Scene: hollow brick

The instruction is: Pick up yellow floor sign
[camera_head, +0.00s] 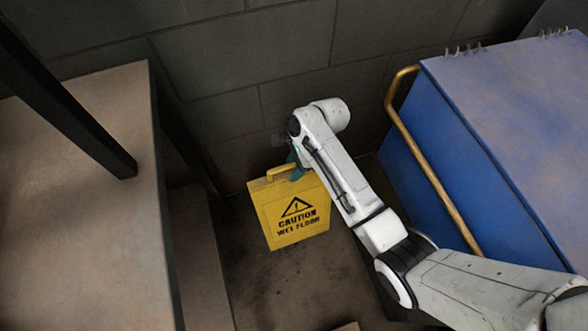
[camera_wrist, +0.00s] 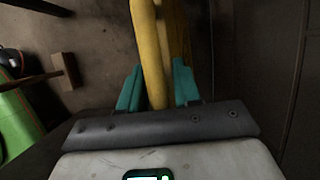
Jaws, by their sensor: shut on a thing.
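The yellow floor sign (camera_head: 289,212) reads "CAUTION WET FLOOR" and hangs upright, slightly tilted, in the middle of the head view. My gripper (camera_head: 295,170) is at the sign's top by its handle, partly hidden behind my white arm. In the wrist view my gripper (camera_wrist: 158,88) has its two teal fingers on either side of the sign's yellow handle (camera_wrist: 150,50), shut on it. Whether the sign's lower edge touches the floor is hard to tell.
A wooden table (camera_head: 75,215) with a dark metal frame stands on the left. A blue cart (camera_head: 480,160) with a brass rail (camera_head: 430,160) stands on the right. A block wall (camera_head: 240,60) is close behind. Dark floor (camera_head: 290,285) lies between. A green object (camera_wrist: 18,125) shows in the wrist view.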

